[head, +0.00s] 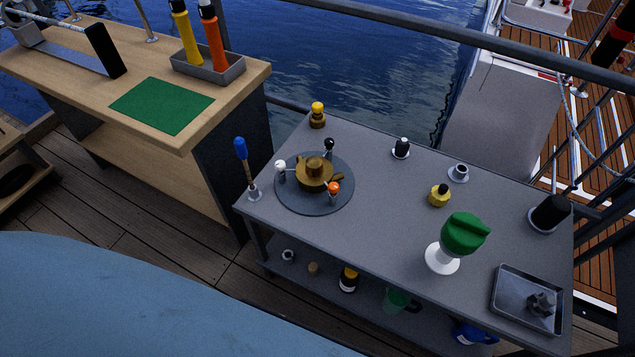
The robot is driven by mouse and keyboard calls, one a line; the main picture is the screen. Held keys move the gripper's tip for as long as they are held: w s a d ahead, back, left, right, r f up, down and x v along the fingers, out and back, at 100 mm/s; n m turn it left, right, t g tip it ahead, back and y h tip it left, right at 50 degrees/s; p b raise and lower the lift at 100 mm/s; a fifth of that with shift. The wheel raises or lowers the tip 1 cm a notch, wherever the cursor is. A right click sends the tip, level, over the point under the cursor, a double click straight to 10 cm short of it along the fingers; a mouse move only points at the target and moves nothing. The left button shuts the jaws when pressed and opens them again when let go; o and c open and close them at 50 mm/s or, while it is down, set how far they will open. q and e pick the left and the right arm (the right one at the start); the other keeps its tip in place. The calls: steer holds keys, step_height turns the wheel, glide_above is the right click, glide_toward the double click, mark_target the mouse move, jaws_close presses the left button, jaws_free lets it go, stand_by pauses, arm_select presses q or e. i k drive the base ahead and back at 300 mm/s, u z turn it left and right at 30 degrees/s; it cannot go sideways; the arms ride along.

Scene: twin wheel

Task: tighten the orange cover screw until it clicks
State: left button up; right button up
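A small screw with an orange round head (334,187) stands at the front right of a dark round plate (292,203) on the grey table. A brass housing (315,175) sits in the middle of that plate. A white-headed screw (280,166) is at its left and a black-headed one (329,145) at its back. The orange one looks upright; I cannot tell how deep it sits. Neither of my grippers is in view.
The grey table (385,205) also holds a blue-handled tool (241,150), a green-topped white piece (464,234), small fittings and a metal tray (510,310). A wooden bench (60,75) with a green mat (162,105) stands left. Railings run behind.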

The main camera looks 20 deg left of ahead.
mark_target(333, 188)
steer(key=z, duration=2.7)
steer(key=k, duration=1.05)
steer(key=u, duration=1.5)
